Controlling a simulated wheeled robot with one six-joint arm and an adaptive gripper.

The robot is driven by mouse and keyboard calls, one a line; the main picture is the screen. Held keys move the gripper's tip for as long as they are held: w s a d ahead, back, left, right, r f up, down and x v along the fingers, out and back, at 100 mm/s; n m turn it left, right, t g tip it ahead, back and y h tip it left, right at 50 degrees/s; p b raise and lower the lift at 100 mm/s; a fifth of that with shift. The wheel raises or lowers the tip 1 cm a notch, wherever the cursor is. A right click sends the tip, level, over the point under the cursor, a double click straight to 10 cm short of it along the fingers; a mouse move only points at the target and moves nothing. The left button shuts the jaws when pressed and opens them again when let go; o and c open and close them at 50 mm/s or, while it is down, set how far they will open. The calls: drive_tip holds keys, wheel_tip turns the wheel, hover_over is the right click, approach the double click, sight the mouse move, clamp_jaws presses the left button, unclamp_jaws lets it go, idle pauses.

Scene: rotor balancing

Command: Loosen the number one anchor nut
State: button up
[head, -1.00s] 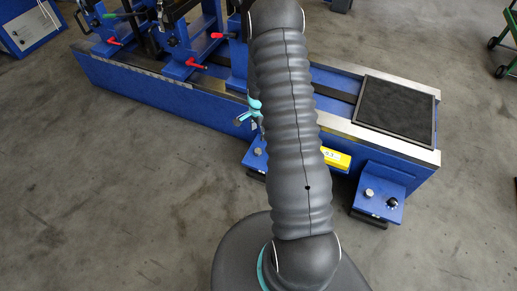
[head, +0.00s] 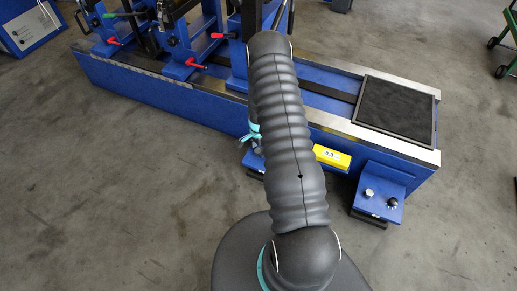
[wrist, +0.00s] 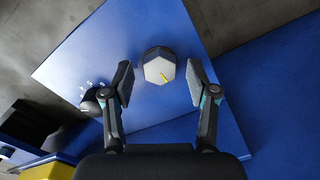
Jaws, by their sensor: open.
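My gripper (wrist: 160,80) is open, with one finger on each side of the nut. A gap shows between the nut and each finger; how far the fingertips are above the box top I cannot tell. A black dial (wrist: 92,103) with white marks around it sits on the same box, left of my left finger. In the head view my arm hides most of my gripper and the nut.
A blue bench (head: 150,88) with red-handled stands (head: 190,62) runs behind my arm. A yellow block with a label (head: 332,158) and a blue box with two knobs (head: 378,196) stand at its near side. A dark mat (head: 396,106) lies on its right end. Bare floor lies in front.

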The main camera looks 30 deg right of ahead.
clamp_jaws()
